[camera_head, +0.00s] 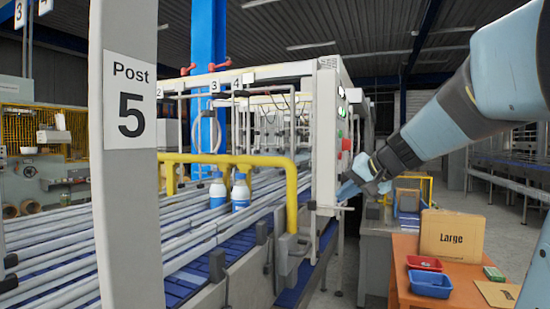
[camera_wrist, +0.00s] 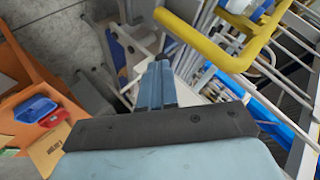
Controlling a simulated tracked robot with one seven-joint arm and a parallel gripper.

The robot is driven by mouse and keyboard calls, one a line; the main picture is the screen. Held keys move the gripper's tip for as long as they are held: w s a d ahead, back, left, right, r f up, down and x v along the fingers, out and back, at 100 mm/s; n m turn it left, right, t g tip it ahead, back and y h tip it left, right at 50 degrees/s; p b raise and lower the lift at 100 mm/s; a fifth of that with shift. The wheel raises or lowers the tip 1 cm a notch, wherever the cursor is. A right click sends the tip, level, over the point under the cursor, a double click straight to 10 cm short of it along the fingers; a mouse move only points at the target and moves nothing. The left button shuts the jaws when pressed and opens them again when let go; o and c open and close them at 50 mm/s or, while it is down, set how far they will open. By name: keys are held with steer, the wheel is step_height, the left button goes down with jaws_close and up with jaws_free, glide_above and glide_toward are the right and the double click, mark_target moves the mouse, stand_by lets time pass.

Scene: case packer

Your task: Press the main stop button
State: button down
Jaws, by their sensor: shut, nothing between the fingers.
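A control panel (camera_head: 328,120) stands on edge at the end of the case packer, seen at a steep angle in the head view. Small green lights and a pale round part sit high on its face. A red part (camera_head: 346,144), which looks like a stop button, sits lower; its label cannot be read. My gripper (camera_head: 346,191) is shut and empty, just below and close to the red part. In the wrist view my gripper (camera_wrist: 160,66) points away from the camera with its fingers together. The red part does not show clearly there.
An orange table (camera_head: 405,270) at lower right holds a "Large" box (camera_head: 450,234), a red tray (camera_head: 424,263) and a blue tray (camera_head: 430,284). A "Post 5" column (camera_head: 128,200) stands left.

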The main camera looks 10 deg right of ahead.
mark_target(340, 156)
steer(key=w+d+r+m+t, duration=0.2)
steer(key=w+d+r, duration=0.2)
steer(key=d, duration=0.5)
steer(key=w+d+r+m+t+h, duration=0.1)
steer(key=w+d+r+m+t, duration=0.1)
steer(key=d, duration=0.7)
steer(key=w+r+t, duration=0.1)
steer(key=w+r, duration=0.1)
steer(key=w, duration=0.1)
steer(key=shift+w, duration=0.25)
steer(key=shift+a, duration=0.1)
steer(key=w+a, duration=0.5)
steer(key=a, duration=0.2)
steer(key=shift+a, duration=0.3)
stand_by(0.9)
steer(key=shift+w+a+r, duration=0.1)
steer(key=shift+w+a, duration=0.05)
